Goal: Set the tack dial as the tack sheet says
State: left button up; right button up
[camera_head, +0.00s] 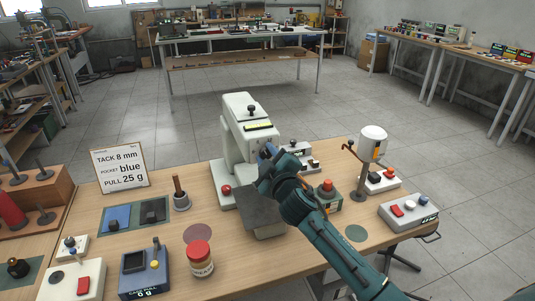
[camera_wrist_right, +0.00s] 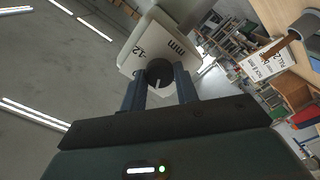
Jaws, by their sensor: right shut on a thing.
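The tack sheet (camera_head: 120,168) stands upright at the table's left and reads TACK 8 mm, POCKET blue, PULL 25 g. The white machine (camera_head: 240,127) stands mid-table. In the right wrist view, the tack dial's round dark knob (camera_wrist_right: 159,70) sits on a pale plate (camera_wrist_right: 180,43) marked 12 and mm. A small pale line shows on the knob; the value it points to cannot be read. My right gripper (camera_wrist_right: 159,88) is shut on the knob, a finger on each side. In the head view my right gripper (camera_head: 267,155) hides the dial. My left gripper is out of view.
A red-lidded jar (camera_head: 200,259), a blue scale reading 0 g (camera_head: 145,274) and blue and dark pads (camera_head: 117,219) are at the front left. A white canister (camera_head: 373,143) on a stand and a box with red and white buttons (camera_head: 408,210) are right of my arm.

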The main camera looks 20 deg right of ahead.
jog(key=shift+n, duration=0.4)
jog(key=o, duration=1)
jog(key=shift+s, duration=0.1)
jog(key=s, duration=0.4)
jog(key=s+b, duration=0.1)
jog(key=s, duration=0.8)
jog(key=shift+d, duration=0.25)
jog(key=s+a+f+m+g+y, duration=0.1)
jog(key=s+f+m+g, duration=0.1)
jog(key=s+f, duration=0.5)
jog(key=s+a+f+m+g, duration=0.2)
jog(key=s+f+m+g, duration=0.1)
jog(key=s+f, duration=0.4)
jog(key=s+a+f+m+g+y, duration=0.1)
jog(key=s+f+m+g, duration=0.1)
jog(key=s+f, duration=0.5)
jog(key=shift+s+a+f+m+y, duration=0.15)
jog(key=shift+f+m, duration=0.3)
jog(key=shift+f, duration=0.75)
jog(key=shift+s+a+f+m+y, duration=0.15)
jog(key=shift+f+m, duration=0.3)
jog(key=shift+f, duration=0.7)
